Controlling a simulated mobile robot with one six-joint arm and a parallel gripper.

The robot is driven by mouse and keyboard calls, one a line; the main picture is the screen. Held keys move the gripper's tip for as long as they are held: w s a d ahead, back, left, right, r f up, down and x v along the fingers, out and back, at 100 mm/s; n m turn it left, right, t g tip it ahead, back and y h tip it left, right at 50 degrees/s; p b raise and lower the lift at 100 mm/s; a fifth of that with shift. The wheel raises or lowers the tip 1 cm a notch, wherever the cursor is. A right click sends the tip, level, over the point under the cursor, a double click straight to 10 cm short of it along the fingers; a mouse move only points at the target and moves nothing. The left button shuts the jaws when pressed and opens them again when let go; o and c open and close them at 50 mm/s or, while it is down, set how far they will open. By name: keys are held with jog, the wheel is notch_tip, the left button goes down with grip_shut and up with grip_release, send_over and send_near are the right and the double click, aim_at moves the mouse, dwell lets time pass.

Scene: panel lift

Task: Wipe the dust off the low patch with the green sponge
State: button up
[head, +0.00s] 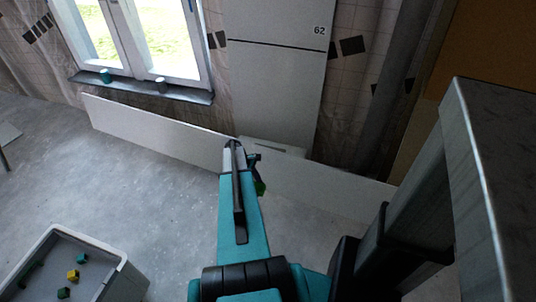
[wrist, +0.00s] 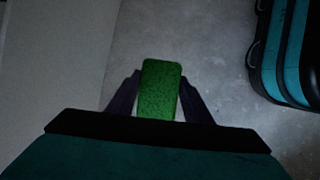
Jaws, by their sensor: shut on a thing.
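The green sponge (wrist: 160,90) is held between the two dark fingers of my gripper (wrist: 157,95) in the wrist view. In the head view only a small green bit of the sponge (head: 260,188) shows beside my teal arm, and my gripper (head: 256,172) is mostly hidden behind that arm. The gripper is in front of a low white panel (head: 150,122) that stands along the foot of the wall. I cannot make out a dust patch in either view. Whether the sponge touches any surface cannot be told.
A grey bin (head: 118,262) with several small green and yellow pieces stands at the lower left. A window sill (head: 135,87) holds two small cups. A tall panel marked 62 (head: 277,90) stands on the wall. The concrete floor (head: 60,170) at left is mostly clear.

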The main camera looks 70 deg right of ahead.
jog(key=shift+s, duration=0.7)
jog(key=shift+s+d+f+p, duration=0.1)
jog(key=shift+s+p, duration=0.1)
jog(key=shift+s, duration=1.3)
jog(key=shift+s+d+p, duration=0.1)
jog(key=shift+s+p, duration=0.05)
jog(key=shift+s, duration=1.3)
jog(key=s, duration=0.6)
jog(key=shift+d, duration=0.15)
jog(key=shift+f, duration=0.1)
jog(key=s+p, duration=0.1)
jog(key=s, duration=0.5)
jog(key=shift+d, duration=0.2)
jog(key=shift+f, duration=0.1)
jog(key=shift+w+a+f+p, duration=0.1)
jog(key=shift+w+p, duration=0.1)
jog(key=shift+w, duration=1.2)
jog(key=shift+w+a+p, duration=0.1)
jog(key=shift+w+p, duration=0.05)
jog(key=shift+w, duration=1.2)
